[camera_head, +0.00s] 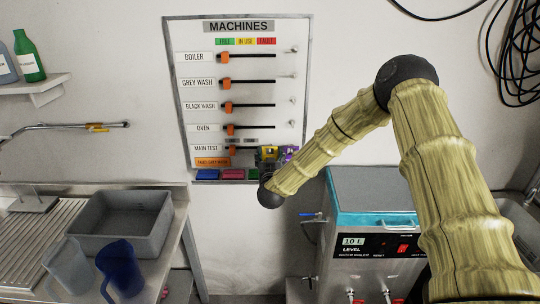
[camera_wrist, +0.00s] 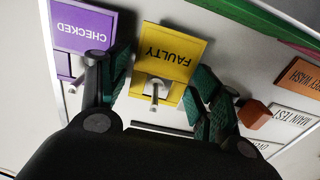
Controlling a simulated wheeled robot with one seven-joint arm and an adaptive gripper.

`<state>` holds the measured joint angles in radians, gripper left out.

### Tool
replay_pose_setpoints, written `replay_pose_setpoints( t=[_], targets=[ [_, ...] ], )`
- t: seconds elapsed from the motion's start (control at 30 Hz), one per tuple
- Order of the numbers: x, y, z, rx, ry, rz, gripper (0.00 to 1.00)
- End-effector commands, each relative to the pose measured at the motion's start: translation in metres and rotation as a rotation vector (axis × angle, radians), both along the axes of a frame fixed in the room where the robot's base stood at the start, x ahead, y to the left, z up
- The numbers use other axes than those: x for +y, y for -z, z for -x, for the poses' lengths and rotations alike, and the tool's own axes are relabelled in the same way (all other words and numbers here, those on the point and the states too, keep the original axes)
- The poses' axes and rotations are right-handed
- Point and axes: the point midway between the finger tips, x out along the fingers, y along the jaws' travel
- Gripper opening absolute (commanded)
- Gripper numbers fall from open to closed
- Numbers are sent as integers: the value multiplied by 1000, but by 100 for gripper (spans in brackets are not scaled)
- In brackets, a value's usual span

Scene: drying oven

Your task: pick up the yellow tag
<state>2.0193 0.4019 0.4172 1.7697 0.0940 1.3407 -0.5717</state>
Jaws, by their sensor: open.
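The yellow tag (camera_wrist: 172,50), lettered FAULTY, hangs on a metal peg on the machines board (camera_head: 180,110). In the head view the yellow tag (camera_head: 269,152) shows small at the board's lower right, partly covered by my gripper (camera_head: 272,161). In the wrist view my gripper (camera_wrist: 162,88) is open, with one green-padded finger to each side of the tag's lower part. The peg sticks out between the fingers. Nothing is clamped. Whether a finger touches the tag's edge, I cannot tell.
A purple CHECKED tag (camera_wrist: 82,27) hangs close beside the left finger. An orange slider knob (camera_wrist: 252,114) is near the right finger. Below the board stands a water boiler (camera_head: 372,205). A grey basin (camera_head: 122,220) and jugs stand on the counter at left.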

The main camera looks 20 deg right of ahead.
Motion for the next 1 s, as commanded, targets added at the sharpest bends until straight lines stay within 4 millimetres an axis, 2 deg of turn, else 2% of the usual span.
replay_pose_setpoints(
  t=[0.2, 0.33, 0.77, 1.0],
  targets=[
    [0, 0, -1, 0, 0, 0, 64],
    [0, 0, -1, 0, 0, 0, 44],
    [0, -1, -1, 0, 0, -1, 43],
    [1, -11, -1, -1, 0, -1, 43]
  ],
)
